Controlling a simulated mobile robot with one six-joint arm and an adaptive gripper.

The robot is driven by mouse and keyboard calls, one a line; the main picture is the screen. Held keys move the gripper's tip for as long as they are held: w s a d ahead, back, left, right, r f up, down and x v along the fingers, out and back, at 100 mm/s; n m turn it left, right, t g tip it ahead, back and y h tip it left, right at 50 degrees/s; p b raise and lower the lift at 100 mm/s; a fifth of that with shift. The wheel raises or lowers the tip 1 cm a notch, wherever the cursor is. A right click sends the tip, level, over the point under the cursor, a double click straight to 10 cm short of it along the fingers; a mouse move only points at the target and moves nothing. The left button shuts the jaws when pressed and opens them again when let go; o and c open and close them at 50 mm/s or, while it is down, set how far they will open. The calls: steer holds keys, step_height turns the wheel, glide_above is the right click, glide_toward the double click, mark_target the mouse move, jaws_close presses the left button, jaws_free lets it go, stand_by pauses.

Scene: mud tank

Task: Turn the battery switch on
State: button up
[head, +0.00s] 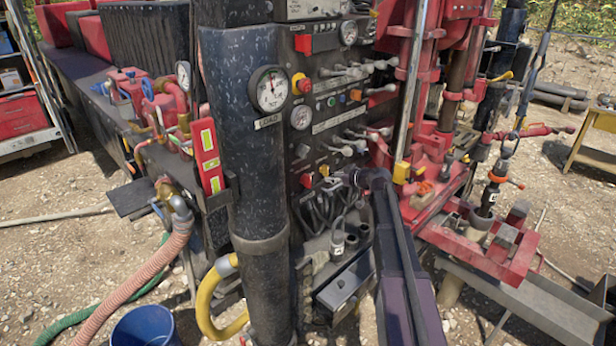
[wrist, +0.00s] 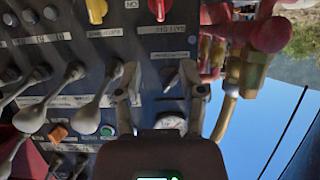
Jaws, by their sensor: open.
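The battery switch is a red knob (wrist: 160,8) at the top edge of the wrist view, partly cut off, above a label (wrist: 167,28) that appears upside down and seems to read "BATT". In the head view a red knob (head: 308,180) low on the panel looks like the same one. My gripper (wrist: 160,82) is open and empty, its two fingers apart in front of the panel. In the wrist view the knob lies beyond the fingertips.
A yellow knob (wrist: 97,10) sits beside the red one. Several grey levers (wrist: 72,75) stick out from the panel (head: 330,130). A black column (head: 240,150) stands left of the panel, and red machinery (head: 430,160) stands right of it. Cables hang below.

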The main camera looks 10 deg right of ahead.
mark_target(310, 176)
steer(key=b+x, duration=0.5)
steer(key=x, duration=0.9)
steer(key=shift+s, duration=0.1)
jaws_close()
